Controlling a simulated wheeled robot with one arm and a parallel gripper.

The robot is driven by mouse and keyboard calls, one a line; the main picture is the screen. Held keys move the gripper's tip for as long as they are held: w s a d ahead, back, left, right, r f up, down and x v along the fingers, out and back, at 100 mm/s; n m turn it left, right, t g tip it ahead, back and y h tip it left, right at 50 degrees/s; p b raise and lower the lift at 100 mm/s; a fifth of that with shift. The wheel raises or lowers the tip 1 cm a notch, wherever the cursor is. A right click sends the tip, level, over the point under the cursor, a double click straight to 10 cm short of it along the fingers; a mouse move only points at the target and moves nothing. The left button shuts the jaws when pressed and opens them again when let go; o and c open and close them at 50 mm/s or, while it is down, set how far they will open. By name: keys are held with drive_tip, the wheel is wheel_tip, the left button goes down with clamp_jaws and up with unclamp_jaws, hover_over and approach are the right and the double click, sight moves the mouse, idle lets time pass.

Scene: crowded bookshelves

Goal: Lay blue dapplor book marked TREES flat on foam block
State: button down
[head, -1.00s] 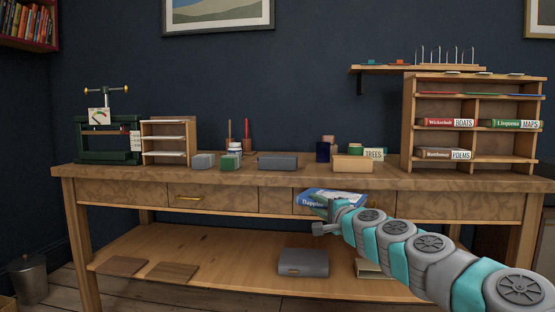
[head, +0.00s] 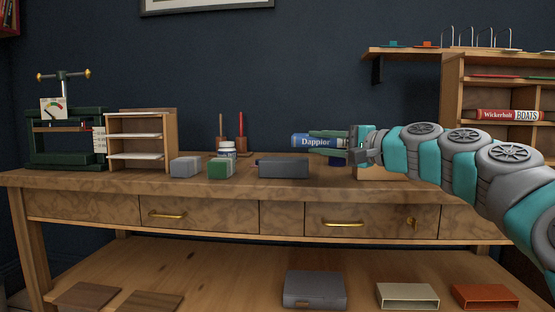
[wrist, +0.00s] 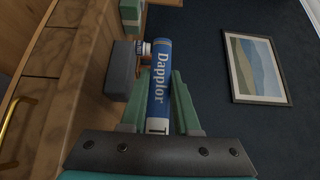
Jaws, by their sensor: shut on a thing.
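My gripper (head: 328,143) is shut on the blue book (head: 303,141), whose spine reads "Dapplor". The spine is level in the head view, at about the height just above the bench top. A long dark grey block (head: 284,168), which may be the foam block, lies on the bench left of and below the book. It also shows in the wrist view (wrist: 120,72), beside the book.
A light grey block (head: 185,167), a green block (head: 220,169) and a white bottle (head: 228,150) stand left of the dark block. A small shelf rack (head: 141,141) and a green press (head: 65,140) stand farther left. A tall bookcase (head: 453,90) is at the right.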

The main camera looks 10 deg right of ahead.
drive_tip(key=x, duration=0.4)
drive_tip(key=f+x, duration=0.1)
drive_tip(key=x, duration=0.8)
drive_tip(key=shift+w+f+b, duration=0.25)
drive_tip(key=shift+w+b, duration=0.05)
drive_tip(key=shift+w, duration=0.1)
drive_tip(key=shift+w+a+f, duration=0.25)
drive_tip(key=shift+w+a, duration=0.35)
drive_tip(key=shift+w, duration=0.15)
drive_tip(key=shift+f+b, duration=0.5)
drive_tip(key=shift+f, duration=1)
drive_tip(key=c, duration=0.6)
unclamp_jaws()
drive_tip(key=shift+f, duration=0.15)
drive_tip(key=shift+c, duration=0.2)
drive_tip(key=shift+d, duration=0.1)
drive_tip(key=v, duration=1.2)
